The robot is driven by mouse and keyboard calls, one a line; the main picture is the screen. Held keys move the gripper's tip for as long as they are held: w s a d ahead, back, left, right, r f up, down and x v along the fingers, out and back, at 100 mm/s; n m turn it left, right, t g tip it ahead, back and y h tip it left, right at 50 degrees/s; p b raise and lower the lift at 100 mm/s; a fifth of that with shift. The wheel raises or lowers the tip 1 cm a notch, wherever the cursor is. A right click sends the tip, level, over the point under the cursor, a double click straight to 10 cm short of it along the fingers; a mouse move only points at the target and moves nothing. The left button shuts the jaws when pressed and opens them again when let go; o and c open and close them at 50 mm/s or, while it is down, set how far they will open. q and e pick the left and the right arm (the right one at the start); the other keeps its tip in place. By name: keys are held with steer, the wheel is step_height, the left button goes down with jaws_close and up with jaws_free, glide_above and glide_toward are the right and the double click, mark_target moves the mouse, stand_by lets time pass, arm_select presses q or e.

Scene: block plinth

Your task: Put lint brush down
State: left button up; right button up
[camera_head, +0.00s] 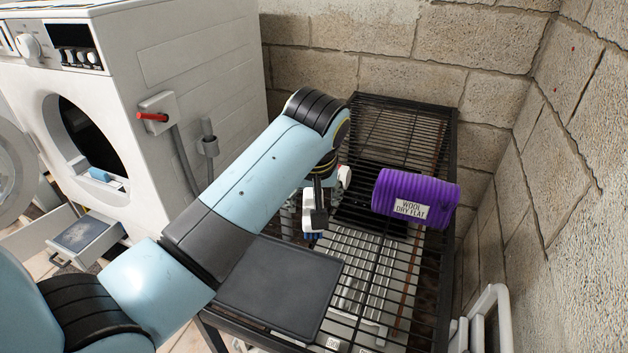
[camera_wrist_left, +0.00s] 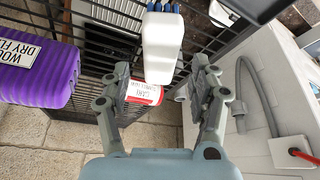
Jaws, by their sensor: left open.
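The lint brush appears as a white-handled piece with a blue end (camera_wrist_left: 162,45) in the left wrist view. In the head view its blue and white end (camera_head: 310,236) shows below my left gripper, by the black wire rack (camera_head: 405,118). My left gripper (camera_head: 318,207) is open; in the left wrist view its two fingers (camera_wrist_left: 163,80) stand apart on either side of the white handle, with gaps visible. I cannot tell whether the brush rests fully on the rack. My arm and gripper hide part of it. My right gripper is not in view.
A purple roll labelled "WOOL DRY FLAT" (camera_head: 418,190) lies on the rack to the right. A red and white labelled container (camera_wrist_left: 144,93) is close behind the handle. A grey flat panel (camera_head: 280,290) is at the near left. A washing machine (camera_head: 190,60) and block walls flank the rack.

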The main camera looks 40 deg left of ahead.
arm_select(q)
steer(key=v, duration=0.5)
steer(key=shift+s+d+r, duration=0.15)
steer(key=shift+s+r, duration=0.05)
steer(key=shift+r, duration=0.4)
